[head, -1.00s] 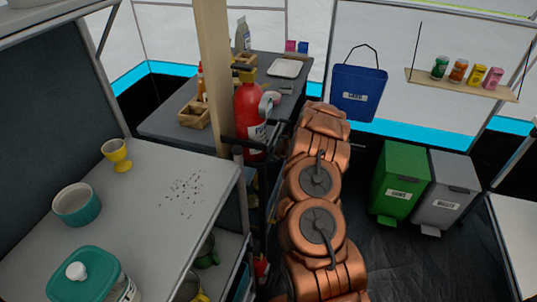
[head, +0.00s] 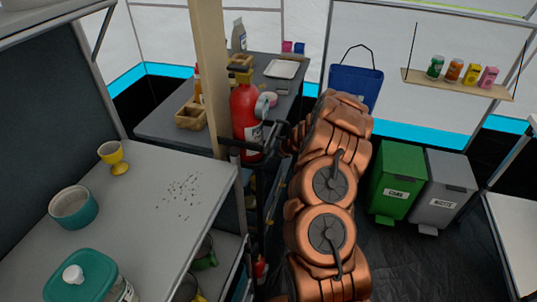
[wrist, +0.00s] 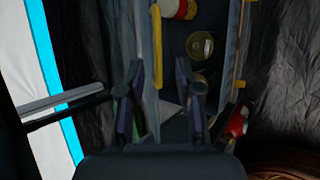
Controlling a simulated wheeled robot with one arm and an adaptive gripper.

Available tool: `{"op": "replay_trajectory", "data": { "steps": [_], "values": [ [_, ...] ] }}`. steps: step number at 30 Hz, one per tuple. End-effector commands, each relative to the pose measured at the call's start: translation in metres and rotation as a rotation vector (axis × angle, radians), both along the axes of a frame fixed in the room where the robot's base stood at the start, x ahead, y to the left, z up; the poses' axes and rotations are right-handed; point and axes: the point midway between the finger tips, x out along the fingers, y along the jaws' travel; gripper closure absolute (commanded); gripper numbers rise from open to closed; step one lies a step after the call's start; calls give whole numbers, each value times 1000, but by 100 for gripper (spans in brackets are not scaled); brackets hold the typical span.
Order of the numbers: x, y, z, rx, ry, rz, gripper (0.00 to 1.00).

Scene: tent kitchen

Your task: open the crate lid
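I cannot make out a crate with a lid for certain in either view. My gripper (wrist: 162,98) shows in the wrist view with its two dark fingers apart. No object is clearly held between them. Beyond the fingers is a narrow grey shelf unit (wrist: 217,18) with yellow edge strips and several small items. A pale grey corner of something shows between and below the fingertips; I cannot tell what it is. In the head view my copper arm reaches away beside the counter, and I cannot clearly make out the gripper there.
A red fire extinguisher (head: 245,115) stands by a wooden post (head: 212,70), close left of my arm. Green (head: 397,180) and grey (head: 443,190) bins stand right. Dark floor between is open.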

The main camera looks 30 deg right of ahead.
Motion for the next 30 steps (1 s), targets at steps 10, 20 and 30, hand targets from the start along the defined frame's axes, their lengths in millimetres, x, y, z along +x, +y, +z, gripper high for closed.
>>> {"op": "replay_trajectory", "data": {
  "steps": [10,20,30],
  "values": [
    [-28,-4,33,1,-4,1,66],
    [-40,-5,43,2,-1,2,66],
    [-39,-6,42,1,-4,4,75]
  ]
}}
